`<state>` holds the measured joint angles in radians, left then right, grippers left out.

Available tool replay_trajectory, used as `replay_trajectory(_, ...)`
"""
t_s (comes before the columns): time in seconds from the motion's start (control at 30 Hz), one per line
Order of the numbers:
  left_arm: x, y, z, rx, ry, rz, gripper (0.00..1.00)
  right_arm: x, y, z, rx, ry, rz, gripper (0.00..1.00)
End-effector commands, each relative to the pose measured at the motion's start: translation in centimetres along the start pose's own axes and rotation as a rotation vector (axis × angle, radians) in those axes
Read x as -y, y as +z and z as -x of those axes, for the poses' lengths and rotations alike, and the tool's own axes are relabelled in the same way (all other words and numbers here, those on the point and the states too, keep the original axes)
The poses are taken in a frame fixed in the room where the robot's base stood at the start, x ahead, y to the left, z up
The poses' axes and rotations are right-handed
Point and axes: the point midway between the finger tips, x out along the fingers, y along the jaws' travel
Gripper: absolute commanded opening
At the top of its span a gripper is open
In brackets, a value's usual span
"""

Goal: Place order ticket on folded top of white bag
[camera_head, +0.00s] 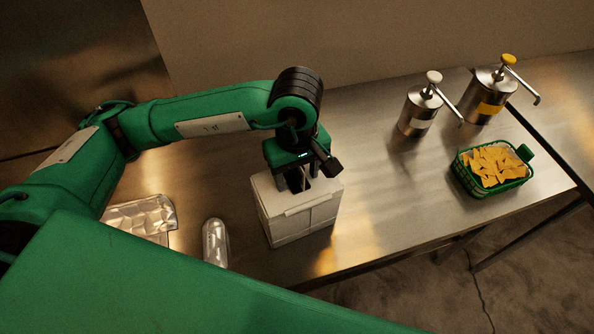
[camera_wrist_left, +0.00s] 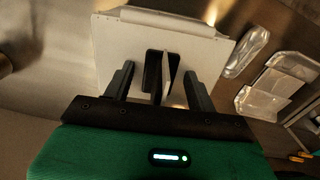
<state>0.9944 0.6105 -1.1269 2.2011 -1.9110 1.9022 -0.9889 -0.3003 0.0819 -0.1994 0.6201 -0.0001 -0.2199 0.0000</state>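The white bag (camera_head: 297,217) stands upright on the steel counter, its flat top under my left gripper. The bag's top also shows in the wrist view (camera_wrist_left: 115,45), with a folded flap along its far edge. My left gripper (camera_head: 302,182) points down at the bag's top. In the wrist view (camera_wrist_left: 158,88) its two dark fingers are spread apart. A thin pale strip (camera_wrist_left: 168,75), seemingly the order ticket nearly edge-on, stands between them, with gaps to both fingers. A dark patch lies beside it; I cannot tell if it is shadow or an opening. My right gripper is out of view.
A foil-wrapped roll (camera_head: 215,243) and crumpled foil (camera_head: 142,217) lie left of the bag. Two steel pump dispensers (camera_head: 419,112) (camera_head: 487,97) stand at the back right. A green basket of chips (camera_head: 492,169) sits at the right. The counter between bag and basket is clear.

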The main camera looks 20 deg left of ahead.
Motion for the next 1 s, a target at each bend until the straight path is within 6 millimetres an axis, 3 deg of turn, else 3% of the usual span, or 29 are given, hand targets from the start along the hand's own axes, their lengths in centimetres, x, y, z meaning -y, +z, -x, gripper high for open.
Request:
replay_trajectory(0.27,0.0,0.0,0.6,0.000,0.000,0.000,0.57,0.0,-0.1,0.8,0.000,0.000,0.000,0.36)
replay_trajectory(0.3,-0.1,0.0,0.8,-0.001,0.003,0.000,0.57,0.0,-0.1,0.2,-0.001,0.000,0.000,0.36)
replay_trajectory(0.7,-0.1,-0.1,8.2,-0.004,0.005,0.000,0.57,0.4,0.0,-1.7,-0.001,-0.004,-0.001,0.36)
replay_trajectory(1.0,0.0,0.0,11.6,-0.001,0.002,-0.001,0.57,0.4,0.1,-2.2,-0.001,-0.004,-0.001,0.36)
